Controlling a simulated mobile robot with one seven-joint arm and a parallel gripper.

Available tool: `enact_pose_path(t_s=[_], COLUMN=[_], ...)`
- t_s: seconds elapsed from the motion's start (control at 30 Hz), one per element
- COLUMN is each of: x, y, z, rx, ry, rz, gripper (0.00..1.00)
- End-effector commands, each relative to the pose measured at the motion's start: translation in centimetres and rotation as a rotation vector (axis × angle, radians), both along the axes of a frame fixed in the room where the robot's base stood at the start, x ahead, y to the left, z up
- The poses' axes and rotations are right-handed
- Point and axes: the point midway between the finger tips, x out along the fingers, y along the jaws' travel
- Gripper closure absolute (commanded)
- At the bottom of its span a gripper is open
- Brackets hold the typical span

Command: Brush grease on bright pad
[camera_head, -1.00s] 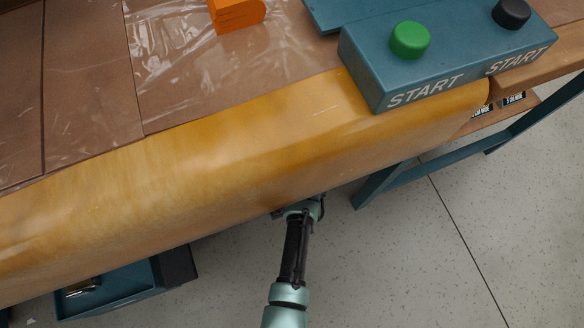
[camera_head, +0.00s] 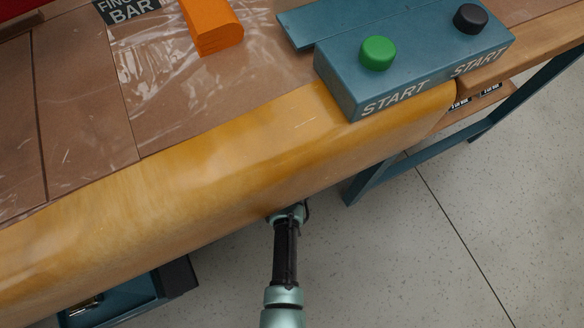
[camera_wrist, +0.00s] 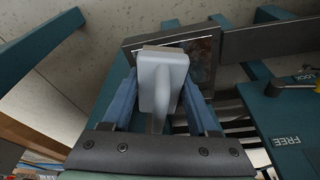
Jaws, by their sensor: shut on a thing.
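In the wrist view, my gripper (camera_wrist: 160,88) has its two blue fingers shut on a pale grey, paddle-shaped tool, seemingly the brush (camera_wrist: 158,65). Its broad flat head faces the camera and its narrow handle runs down between the fingers. Just beyond it is a dark-framed plate (camera_wrist: 203,62) with a thin bright line and a mottled grey-brown face. I cannot tell whether this is the bright pad, or whether the brush touches it. In the head view, the end of my arm goes under the bench's front edge, and the gripper is hidden there.
A rounded yellow-brown bench edge (camera_head: 200,175) hangs above my arm. A blue START box (camera_head: 400,75) and an orange block (camera_head: 212,27) stand on the bench. A blue drawer (camera_head: 115,300) is below left. In the wrist view, a teal panel marked FREE (camera_wrist: 285,125) stands close on the right.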

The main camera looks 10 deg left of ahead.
Motion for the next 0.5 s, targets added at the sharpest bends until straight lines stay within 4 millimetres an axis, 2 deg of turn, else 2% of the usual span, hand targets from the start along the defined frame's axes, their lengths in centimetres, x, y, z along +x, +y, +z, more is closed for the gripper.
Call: enact_pose_path(t_s=[0.5], x=[-2.0], y=[2.8], z=[-0.2], rx=[0.0], ry=[0.002], rz=[0.002], gripper=[1.0])
